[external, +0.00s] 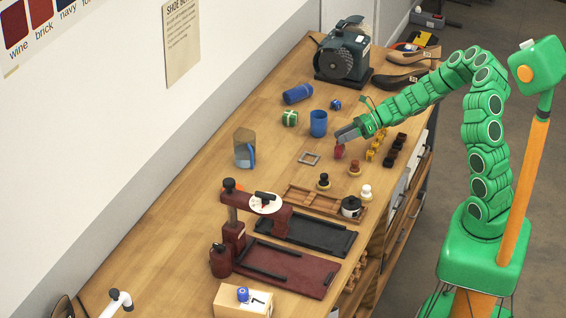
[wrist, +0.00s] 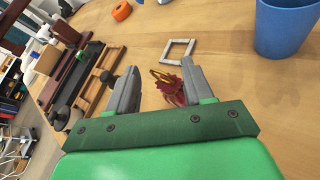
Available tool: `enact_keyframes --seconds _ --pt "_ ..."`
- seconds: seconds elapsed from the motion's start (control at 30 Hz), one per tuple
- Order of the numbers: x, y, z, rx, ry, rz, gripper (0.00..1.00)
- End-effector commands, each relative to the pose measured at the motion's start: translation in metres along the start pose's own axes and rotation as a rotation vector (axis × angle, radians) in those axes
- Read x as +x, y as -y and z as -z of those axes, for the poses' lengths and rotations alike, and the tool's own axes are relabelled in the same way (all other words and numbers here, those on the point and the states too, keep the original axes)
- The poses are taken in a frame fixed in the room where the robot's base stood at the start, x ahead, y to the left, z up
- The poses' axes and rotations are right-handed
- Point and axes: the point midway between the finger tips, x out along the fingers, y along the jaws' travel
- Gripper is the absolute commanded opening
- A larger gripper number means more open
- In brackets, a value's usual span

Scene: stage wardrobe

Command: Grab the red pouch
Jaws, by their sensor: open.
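The small red pouch (external: 339,151) is on the wooden workbench, right under the tip of my gripper (external: 350,134). In the wrist view the red pouch (wrist: 172,88), with a yellow band at its top, shows between the grey fingers of my open gripper (wrist: 163,82). It lies closer to the right finger.
A blue cup (external: 318,123) stands just behind the gripper and a square grey frame (external: 309,158) lies to its left. Small yellow pieces (external: 374,150) and dark pieces (external: 393,154) stand close on the right. A wooden tray (external: 312,198) lies in front. Bare bench lies left of the frame.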

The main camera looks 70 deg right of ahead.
Motion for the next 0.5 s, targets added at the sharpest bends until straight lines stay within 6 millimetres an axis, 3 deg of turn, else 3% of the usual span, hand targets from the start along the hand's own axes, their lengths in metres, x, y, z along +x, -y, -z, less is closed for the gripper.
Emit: enact_keyframes --seconds 0.37,0.5 --pt "0.0065 -0.0001 0.0004 0.0 -0.001 0.001 0.51" --pt "0.0065 -0.0001 0.0005 0.001 -0.001 0.001 0.35"
